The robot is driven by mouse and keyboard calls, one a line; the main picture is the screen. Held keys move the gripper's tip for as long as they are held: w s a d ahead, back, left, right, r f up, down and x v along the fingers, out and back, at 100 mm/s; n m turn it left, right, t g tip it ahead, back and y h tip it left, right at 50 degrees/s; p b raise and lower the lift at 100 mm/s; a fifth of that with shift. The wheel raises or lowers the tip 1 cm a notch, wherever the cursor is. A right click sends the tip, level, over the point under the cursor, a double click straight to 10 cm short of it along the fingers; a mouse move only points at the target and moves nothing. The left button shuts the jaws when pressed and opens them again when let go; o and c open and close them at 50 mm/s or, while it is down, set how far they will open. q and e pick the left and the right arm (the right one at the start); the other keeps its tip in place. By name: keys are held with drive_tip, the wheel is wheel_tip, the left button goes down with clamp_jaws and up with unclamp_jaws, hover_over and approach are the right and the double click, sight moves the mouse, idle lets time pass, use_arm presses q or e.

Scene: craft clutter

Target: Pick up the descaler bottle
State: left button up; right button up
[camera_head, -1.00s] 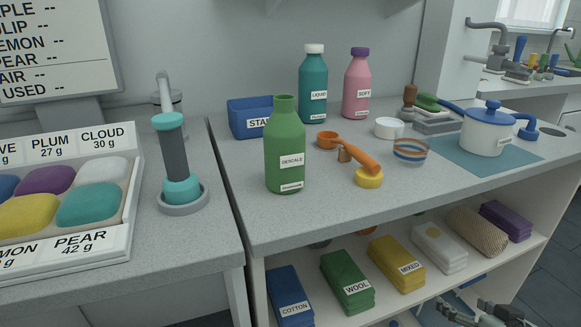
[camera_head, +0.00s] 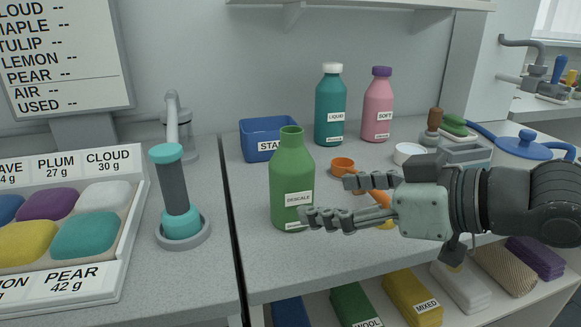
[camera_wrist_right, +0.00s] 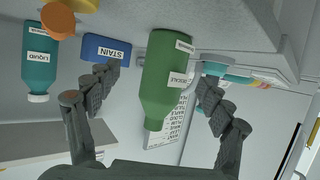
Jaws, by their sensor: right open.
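The green descaler bottle (camera_head: 292,175), labelled DESCALE and without a cap, stands upright near the front left of the grey counter. My right gripper (camera_head: 328,200) comes in from the right with its fingers open and pointing at the bottle. One fingertip overlaps the bottle's lower right edge in the head view; I cannot tell if it touches. In the wrist view the green bottle (camera_wrist_right: 166,75) appears upside down between the spread fingers of my right gripper (camera_wrist_right: 155,92), nearer the right finger, with nothing gripped. My left gripper is not in view.
Behind stand a blue STAIN bin (camera_head: 262,148), a teal LIQUID bottle (camera_head: 331,108) and a pink SOFT bottle (camera_head: 377,108). An orange scoop (camera_head: 342,166) lies close to the gripper. A gap splits the counters; a teal-and-grey upright tool (camera_head: 175,195) stands left of it.

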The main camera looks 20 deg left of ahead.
sight(292, 200)
drive_tip(key=x, duration=0.5)
drive_tip(key=s+x, duration=0.1)
drive_tip(key=x, duration=0.1)
drive_tip(key=shift+w+a+f, duration=0.15)
drive_tip(key=shift+a+f, duration=0.15)
drive_tip(key=shift+a, duration=0.1)
drive_tip(key=shift+c, duration=0.5)
drive_tip(key=c, duration=1.5)
